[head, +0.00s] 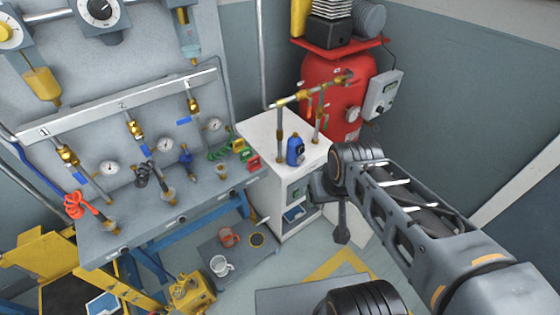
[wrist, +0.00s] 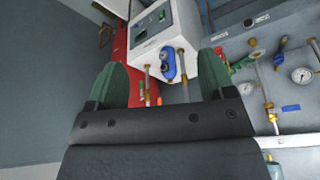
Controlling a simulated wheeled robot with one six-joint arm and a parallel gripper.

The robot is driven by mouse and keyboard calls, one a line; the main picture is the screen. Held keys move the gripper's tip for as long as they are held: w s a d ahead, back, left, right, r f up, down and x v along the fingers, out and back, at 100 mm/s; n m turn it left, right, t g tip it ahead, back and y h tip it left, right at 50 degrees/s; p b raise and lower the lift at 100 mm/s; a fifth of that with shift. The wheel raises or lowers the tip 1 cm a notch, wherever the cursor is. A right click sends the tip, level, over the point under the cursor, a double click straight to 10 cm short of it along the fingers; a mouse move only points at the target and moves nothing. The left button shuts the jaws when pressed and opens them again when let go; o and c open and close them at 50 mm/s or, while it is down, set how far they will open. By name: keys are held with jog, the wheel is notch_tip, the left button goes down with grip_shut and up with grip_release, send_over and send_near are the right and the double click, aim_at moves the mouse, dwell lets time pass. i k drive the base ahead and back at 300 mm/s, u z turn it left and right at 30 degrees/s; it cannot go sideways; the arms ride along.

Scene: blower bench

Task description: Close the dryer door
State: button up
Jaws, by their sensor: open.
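The dryer is a white cabinet (head: 262,132) in the middle of the head view, with a small dark display and a blue-and-white label on its front. In the wrist view the dryer (wrist: 170,22) appears upside down beyond my fingers. A pale flat panel (head: 328,214) at its right front edge looks like the door standing out from it; my gripper partly hides it. A pale piece at the top left of the wrist view (wrist: 114,7) may be the same door. My gripper (head: 327,193) is at the dryer's right front. Its green fingers (wrist: 161,75) are apart, with nothing between them.
A blue filter (head: 295,151) and brass pipes stand on the dryer. A red tank (head: 326,80) is behind it. A grey bench (head: 150,226) with gauges and valves is at left. Mugs (head: 221,265) and a yellow device (head: 191,296) are low in front.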

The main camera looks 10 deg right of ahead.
aim_at(360, 232)
jog(key=k, duration=1.1)
jog(key=z, duration=0.95)
jog(key=i, duration=1.2)
jog(key=u, duration=0.4)
jog(key=i, duration=0.7)
jog(key=u, duration=0.55)
